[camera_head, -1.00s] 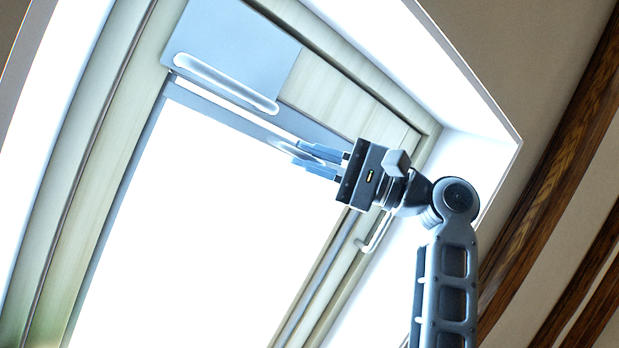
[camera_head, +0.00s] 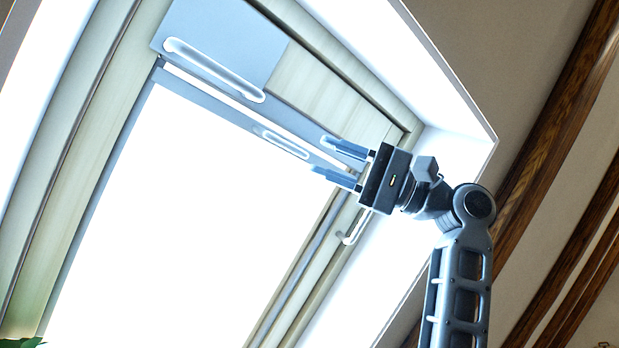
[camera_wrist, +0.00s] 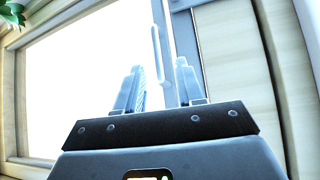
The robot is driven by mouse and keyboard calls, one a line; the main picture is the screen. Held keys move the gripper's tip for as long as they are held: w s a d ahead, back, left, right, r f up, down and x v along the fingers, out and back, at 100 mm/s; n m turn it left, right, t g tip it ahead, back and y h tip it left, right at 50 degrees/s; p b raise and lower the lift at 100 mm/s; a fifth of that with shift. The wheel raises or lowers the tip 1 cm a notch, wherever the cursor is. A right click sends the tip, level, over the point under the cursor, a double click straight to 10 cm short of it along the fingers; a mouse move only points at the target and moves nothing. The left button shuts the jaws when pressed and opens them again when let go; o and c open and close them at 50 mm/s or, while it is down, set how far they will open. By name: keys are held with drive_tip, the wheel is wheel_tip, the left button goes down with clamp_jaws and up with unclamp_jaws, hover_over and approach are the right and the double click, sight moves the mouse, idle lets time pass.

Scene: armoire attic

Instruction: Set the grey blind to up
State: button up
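A grey bar (camera_head: 225,112) with a pale slot-shaped handle (camera_head: 286,145) runs along the top of the bright window; it looks like the blind's edge, but I cannot be sure. A wider grey panel (camera_head: 245,50) with its own long pale handle (camera_head: 212,70) sits above it. My gripper (camera_head: 322,157) is at the bar's right end, fingers apart and nothing visible between them. The lower handle is just left of the fingertips, apparently apart from them. In the wrist view my gripper (camera_wrist: 160,68) is open, with a pale handle (camera_wrist: 156,52) beyond the fingertips.
The pale wooden window frame (camera_head: 335,105) surrounds the bright pane. A small curved handle (camera_head: 355,228) is on the frame below my gripper. The white window recess (camera_head: 440,110) and sloped ceiling with dark wooden beams (camera_head: 555,110) lie to the right. Green leaves (camera_wrist: 12,14) show in a corner.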

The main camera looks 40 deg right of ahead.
drive_tip(key=shift+v, duration=0.85)
